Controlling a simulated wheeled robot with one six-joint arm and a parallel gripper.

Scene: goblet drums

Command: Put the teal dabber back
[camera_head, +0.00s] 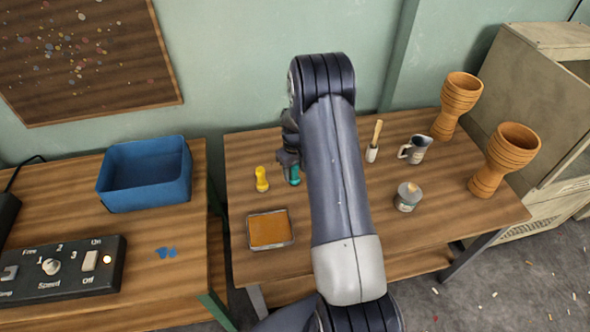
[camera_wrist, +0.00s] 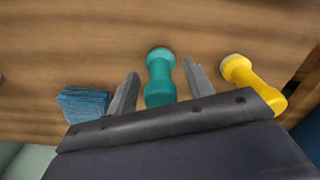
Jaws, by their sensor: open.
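The teal dabber (camera_wrist: 160,78) stands between the two fingers of my gripper (camera_wrist: 158,82) in the wrist view, with a visible gap on each side. The fingers are open. In the head view the teal dabber (camera_head: 295,176) shows partly behind my arm, on the right-hand table, with my gripper (camera_head: 289,160) at it. A yellow dabber (camera_head: 262,179) stands just to its left; it also shows in the wrist view (camera_wrist: 251,80). An orange pad in a square tray (camera_head: 250,243) lies in front of them.
A brush (camera_head: 373,150), a jug (camera_head: 414,149), a small tin (camera_head: 407,197) and two goblet drums (camera_head: 456,103) stand right of my arm. A blue bin (camera_head: 147,194) sits on the left table.

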